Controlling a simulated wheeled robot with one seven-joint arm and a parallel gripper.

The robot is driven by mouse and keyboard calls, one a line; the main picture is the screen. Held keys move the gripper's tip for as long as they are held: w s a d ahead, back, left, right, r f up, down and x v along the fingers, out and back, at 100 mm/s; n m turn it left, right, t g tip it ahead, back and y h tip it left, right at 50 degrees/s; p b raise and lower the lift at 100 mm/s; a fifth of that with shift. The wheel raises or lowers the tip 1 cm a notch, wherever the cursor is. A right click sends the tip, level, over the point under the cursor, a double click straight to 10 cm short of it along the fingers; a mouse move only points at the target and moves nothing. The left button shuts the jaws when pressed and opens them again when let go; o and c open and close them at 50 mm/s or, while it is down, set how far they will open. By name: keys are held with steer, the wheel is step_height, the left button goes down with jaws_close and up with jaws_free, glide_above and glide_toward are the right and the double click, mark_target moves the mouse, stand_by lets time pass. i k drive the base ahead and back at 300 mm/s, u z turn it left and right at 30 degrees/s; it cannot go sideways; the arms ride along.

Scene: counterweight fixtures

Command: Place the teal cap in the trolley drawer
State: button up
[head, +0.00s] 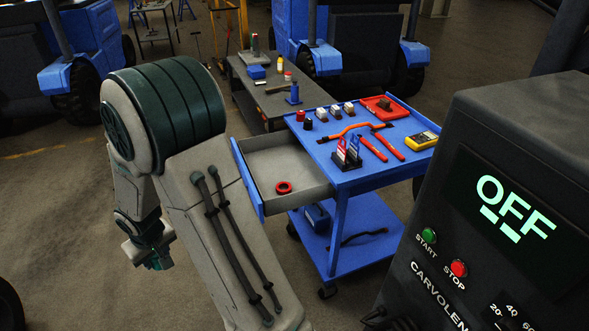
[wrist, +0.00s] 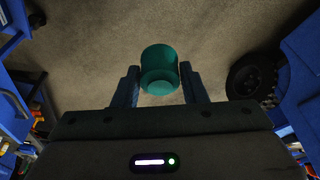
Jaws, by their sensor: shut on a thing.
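The teal cap (wrist: 159,70) is between the two fingers of my gripper (wrist: 160,88) in the wrist view, and the fingers are shut on it. Bare floor shows beyond the cap. In the head view my gripper (head: 150,254) is at the lower left, left of the trolley and apart from it; the cap is hard to make out there. The trolley drawer (head: 290,157) is pulled out on the left side of the blue trolley (head: 340,179). A red ring-shaped roll (head: 283,188) lies in the drawer near its front; the rest of the visible drawer floor is bare.
The trolley top holds a red tray (head: 383,108), a yellow meter (head: 422,140), red-handled tools (head: 373,147) and small parts. A dark machine (head: 480,200) reading OFF stands at the right. A grey bench (head: 262,98) is behind. Floor at the left is open.

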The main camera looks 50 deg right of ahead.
mark_target(293, 175)
steer(key=z, duration=1.35)
steer(key=i, duration=1)
steer(key=u, duration=0.05)
